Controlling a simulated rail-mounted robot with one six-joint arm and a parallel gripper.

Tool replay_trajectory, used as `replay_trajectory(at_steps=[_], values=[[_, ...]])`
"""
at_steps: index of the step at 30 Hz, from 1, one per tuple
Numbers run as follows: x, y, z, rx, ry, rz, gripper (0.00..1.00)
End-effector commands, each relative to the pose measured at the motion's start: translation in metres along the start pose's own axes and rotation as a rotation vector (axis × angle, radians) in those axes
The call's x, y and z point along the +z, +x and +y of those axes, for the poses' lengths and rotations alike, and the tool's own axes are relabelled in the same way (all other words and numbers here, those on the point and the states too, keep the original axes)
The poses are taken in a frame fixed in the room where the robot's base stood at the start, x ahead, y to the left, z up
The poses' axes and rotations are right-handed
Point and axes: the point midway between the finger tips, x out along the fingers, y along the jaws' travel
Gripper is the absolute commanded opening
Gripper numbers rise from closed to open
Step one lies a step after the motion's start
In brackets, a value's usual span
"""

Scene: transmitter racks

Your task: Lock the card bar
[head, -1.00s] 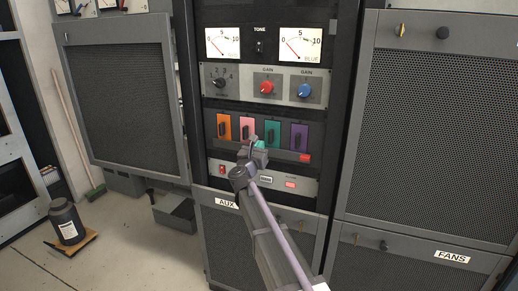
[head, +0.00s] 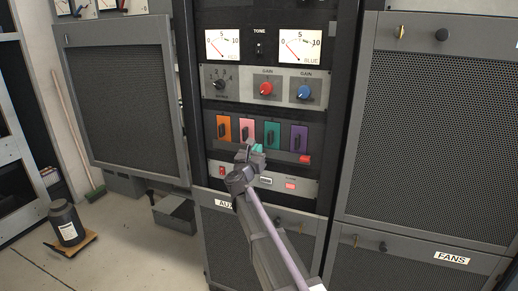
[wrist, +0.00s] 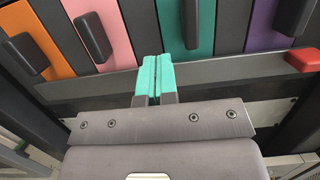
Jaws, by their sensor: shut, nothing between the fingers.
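The card bar (head: 283,156) is a dark grey strip running across the card row below the coloured cards, with a red end (head: 305,159) at the right. In the wrist view the bar (wrist: 240,72) slopes slightly up to the right, and its red end (wrist: 303,59) is at the right edge. My gripper (head: 257,149) is in front of the bar, left of the red end. Its teal fingertips (wrist: 153,76) are shut together and empty, overlapping the bar; whether they touch it I cannot tell. They hide part of the bar.
Orange (head: 224,128), pink (head: 247,130), teal (head: 272,135) and purple (head: 299,137) cards with dark handles stand above the bar. Below is a panel with a red switch (head: 222,170) and a lit red indicator (head: 291,185). Gain knobs sit higher up.

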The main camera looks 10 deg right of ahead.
Motion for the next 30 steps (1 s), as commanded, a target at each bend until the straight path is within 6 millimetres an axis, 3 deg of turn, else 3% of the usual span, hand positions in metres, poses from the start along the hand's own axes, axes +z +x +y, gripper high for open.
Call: replay_trajectory(at_steps=[1, 6, 12, 27, 30], values=[[0.004, -0.014, -0.003, 0.001, 0.0, 0.0, 0.0], [0.049, -0.034, -0.002, 0.001, 0.0, -0.001, 0.0], [0.08, -0.057, -0.002, 0.0, 0.0, 0.0, 0.0], [0.087, -0.066, -0.001, -0.001, -0.002, 0.0, 0.0], [0.086, -0.066, 0.006, 0.042, -0.094, 0.005, 0.0]])
